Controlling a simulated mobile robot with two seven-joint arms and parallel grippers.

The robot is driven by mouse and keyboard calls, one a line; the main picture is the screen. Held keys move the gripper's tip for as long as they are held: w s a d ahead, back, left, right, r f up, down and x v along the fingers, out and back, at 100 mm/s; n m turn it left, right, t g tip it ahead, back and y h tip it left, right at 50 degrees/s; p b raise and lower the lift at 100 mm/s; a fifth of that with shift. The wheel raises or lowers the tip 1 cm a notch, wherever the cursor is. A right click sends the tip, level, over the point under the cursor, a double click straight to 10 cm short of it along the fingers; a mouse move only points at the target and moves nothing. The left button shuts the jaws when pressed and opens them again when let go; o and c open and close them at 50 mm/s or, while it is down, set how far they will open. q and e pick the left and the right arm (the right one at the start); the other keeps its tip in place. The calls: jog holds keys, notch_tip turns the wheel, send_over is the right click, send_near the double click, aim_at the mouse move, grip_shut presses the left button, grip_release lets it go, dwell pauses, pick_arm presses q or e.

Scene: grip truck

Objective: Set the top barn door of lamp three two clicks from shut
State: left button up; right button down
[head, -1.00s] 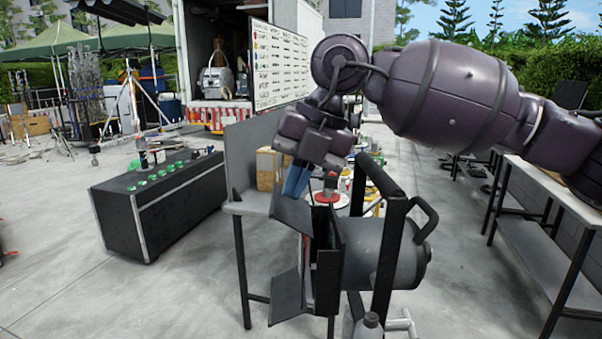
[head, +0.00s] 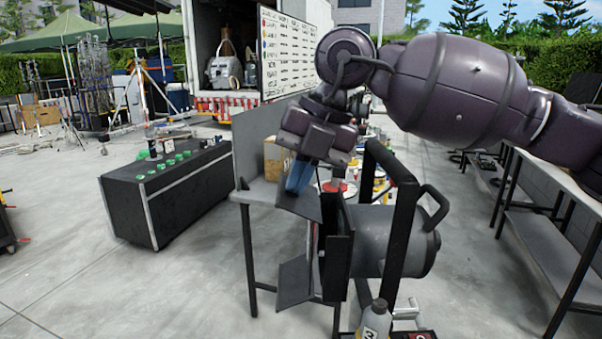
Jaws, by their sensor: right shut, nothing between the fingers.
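A dark grey lamp (head: 395,238) hangs in a black yoke (head: 402,215) in the middle right, its front facing left. Its top barn door (head: 300,204) sticks out from the upper front edge and slopes. A lower barn door (head: 295,278) hangs out below, and a side door (head: 338,265) stands near the front. My right gripper (head: 298,180) has blue fingers, shut and empty, just above the top barn door. I cannot tell whether the fingertips touch it. My left gripper is not in view.
A grey bench with an upright panel (head: 256,150) and a cardboard box stands behind the lamp. A black case (head: 165,195) with green round items is on the left. A long table (head: 560,215) is on the right. Open concrete lies at front left.

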jog(key=shift+a+f, duration=0.2)
jog(key=shift+f, duration=0.2)
jog(key=shift+a+f, duration=0.2)
jog(key=shift+f, duration=0.15)
jog(key=shift+r, duration=0.15)
jog(key=shift+a+r, duration=0.1)
jog(key=shift+r, duration=0.05)
jog(key=shift+s+a+r, duration=0.1)
jog(key=shift+a+r, duration=0.1)
jog(key=shift+r, duration=0.1)
